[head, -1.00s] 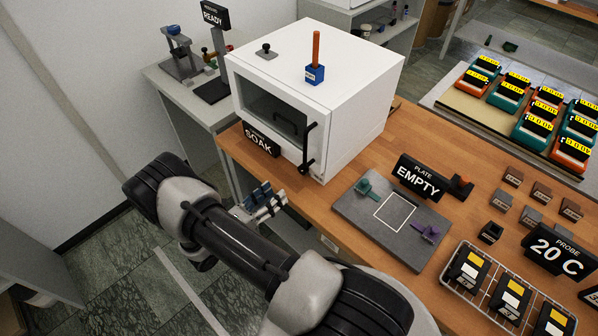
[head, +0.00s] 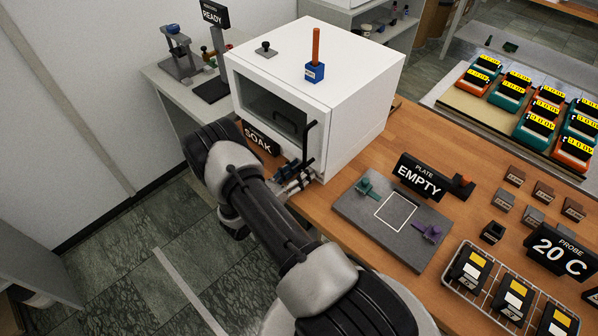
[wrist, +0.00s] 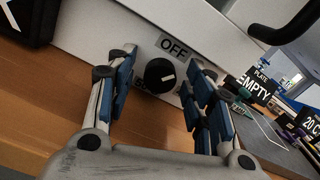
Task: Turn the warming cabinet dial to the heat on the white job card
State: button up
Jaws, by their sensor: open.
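The warming cabinet (head: 345,90) is a white box with a dark window and a black door handle (head: 308,145). Its black round dial (wrist: 159,74) shows in the wrist view, low on the white front, with a white mark on its right half. An OFF label (wrist: 174,48) sits above it. My gripper (head: 296,180) is open at the cabinet's lower front corner. In the wrist view its blue-padded fingers stand on either side of the dial, which shows between them; I cannot tell whether they touch it. The dial is hidden in the head view. I cannot make out a white job card.
A SOAK sign (head: 261,139) stands by the cabinet front. A grey plate (head: 375,237) with an EMPTY sign (head: 422,178) lies to the right. A wire rack (head: 455,284) of dark blocks and a 20 C sign (head: 558,250) are farther right.

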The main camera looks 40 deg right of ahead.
jog(key=c, duration=1.1)
jog(key=shift+m, duration=0.3)
jog(key=m+b, duration=0.2)
jog(key=m, duration=0.3)
jog(key=shift+f+b, duration=0.1)
jog(key=shift+b, duration=0.25)
jog(key=shift+m+b, duration=0.95)
jog(key=shift+m, duration=1.35)
jog(key=o, duration=1.1)
jog(key=shift+s, duration=0.1)
